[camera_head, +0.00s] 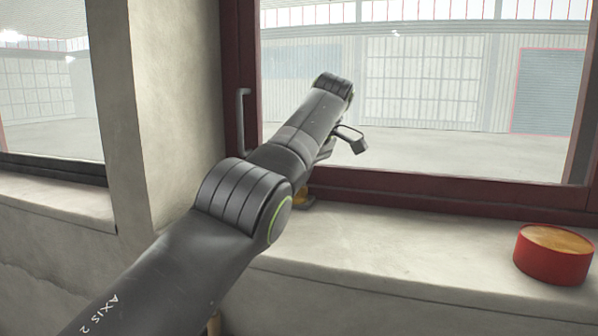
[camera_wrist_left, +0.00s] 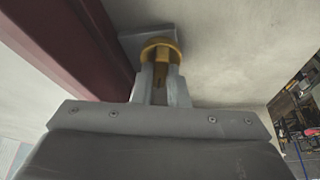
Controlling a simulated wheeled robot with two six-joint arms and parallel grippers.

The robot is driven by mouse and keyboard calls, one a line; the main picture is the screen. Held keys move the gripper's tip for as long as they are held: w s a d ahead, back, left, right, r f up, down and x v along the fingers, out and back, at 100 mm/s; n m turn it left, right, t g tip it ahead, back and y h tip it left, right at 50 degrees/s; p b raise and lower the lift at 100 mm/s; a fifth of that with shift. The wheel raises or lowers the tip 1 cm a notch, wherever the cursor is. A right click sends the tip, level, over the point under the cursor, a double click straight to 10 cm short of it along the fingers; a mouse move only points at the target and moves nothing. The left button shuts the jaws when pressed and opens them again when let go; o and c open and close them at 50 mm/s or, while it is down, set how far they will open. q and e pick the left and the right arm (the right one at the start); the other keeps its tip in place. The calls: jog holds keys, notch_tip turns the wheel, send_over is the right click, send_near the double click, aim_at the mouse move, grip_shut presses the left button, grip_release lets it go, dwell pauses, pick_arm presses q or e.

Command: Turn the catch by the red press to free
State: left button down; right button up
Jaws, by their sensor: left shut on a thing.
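The catch is a brass-coloured knob (camera_wrist_left: 160,47) on a flat grey plate (camera_wrist_left: 152,33), beside the dark red window frame. In the head view, a bit of the brass (camera_head: 302,197) shows below my arm at the foot of the frame. My left gripper (camera_wrist_left: 161,76) is shut on the knob's stem, just under its round head. In the head view my own arm hides the gripper and most of the catch. A red round block with a wood-coloured top (camera_head: 553,254), which may be the red press, stands on the sill to the right. My right gripper is not in view.
The dark red window frame (camera_head: 430,186) and its glass stand close behind my arm, with a grey upright handle (camera_head: 241,120) on its left side. The pale sill (camera_head: 420,255) is clear between the catch and the red block. A plaster wall pillar (camera_head: 165,110) stands left.

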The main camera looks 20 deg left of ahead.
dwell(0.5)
pick_arm(q)
jog(key=c, duration=1.4)
grip_release()
jog(key=shift+c, duration=0.2)
jog(key=shift+a, duration=0.1)
